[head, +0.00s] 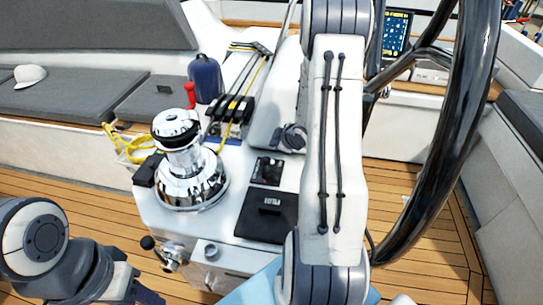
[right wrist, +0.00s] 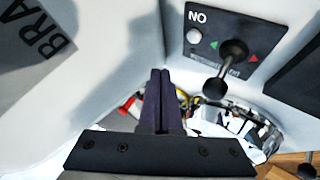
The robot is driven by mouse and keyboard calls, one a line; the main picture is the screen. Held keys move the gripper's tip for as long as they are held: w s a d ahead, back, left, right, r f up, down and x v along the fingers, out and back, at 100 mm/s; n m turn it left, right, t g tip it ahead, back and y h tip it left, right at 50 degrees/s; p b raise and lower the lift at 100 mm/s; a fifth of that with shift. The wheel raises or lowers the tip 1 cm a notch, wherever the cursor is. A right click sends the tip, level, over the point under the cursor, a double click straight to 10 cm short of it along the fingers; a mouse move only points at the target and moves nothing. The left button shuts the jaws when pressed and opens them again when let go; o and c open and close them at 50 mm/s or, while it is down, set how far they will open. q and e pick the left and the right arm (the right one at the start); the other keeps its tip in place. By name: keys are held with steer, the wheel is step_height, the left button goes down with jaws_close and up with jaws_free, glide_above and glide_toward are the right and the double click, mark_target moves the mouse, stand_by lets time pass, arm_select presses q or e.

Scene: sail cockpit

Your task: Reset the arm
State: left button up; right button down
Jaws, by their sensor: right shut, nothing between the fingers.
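My right arm (head: 335,150) stands upright across the middle of the head view, in front of the white console. Its gripper is hidden in that view. In the right wrist view, my right gripper (right wrist: 157,100) has its two dark fingers closed together with nothing between them. A black panel (right wrist: 262,35) with a dark toggle lever (right wrist: 233,52) and green and red arrows lies to the right of the fingers, apart from them in the picture. My left arm (head: 45,250) shows at the lower left; its fingers are out of view.
A chrome winch (head: 190,175) stands on the white console left of my right arm. A large black steering wheel (head: 455,130) is close on the right. Teak floor (head: 60,190) is open at left.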

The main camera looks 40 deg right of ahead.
steer(key=shift+r, duration=0.3)
steer(key=s+a+r+g+p, duration=0.1)
steer(key=a+r, duration=0.3)
steer(key=a, duration=0.5)
steer(key=s+a+r+g+y+p, duration=0.15)
steer(key=a+r, duration=0.25)
steer(key=a, duration=0.4)
steer(key=s+a+r+g+h+p, duration=0.15)
steer(key=a+r, duration=0.25)
steer(key=a, duration=0.5)
steer(key=s+a+r+g, duration=0.1)
steer(key=s+a+r, duration=0.1)
steer(key=s+a, duration=0.2)
steer(key=s+a+r+g+y, duration=0.1)
steer(key=s+a, duration=0.3)
steer(key=s, duration=0.7)
steer(key=s+a+r+g+y+p, duration=0.1)
steer(key=s+a+r+g, duration=0.2)
steer(key=s, duration=0.4)
steer(key=shift+s+a+r, duration=0.3)
steer(key=shift+a, duration=0.25)
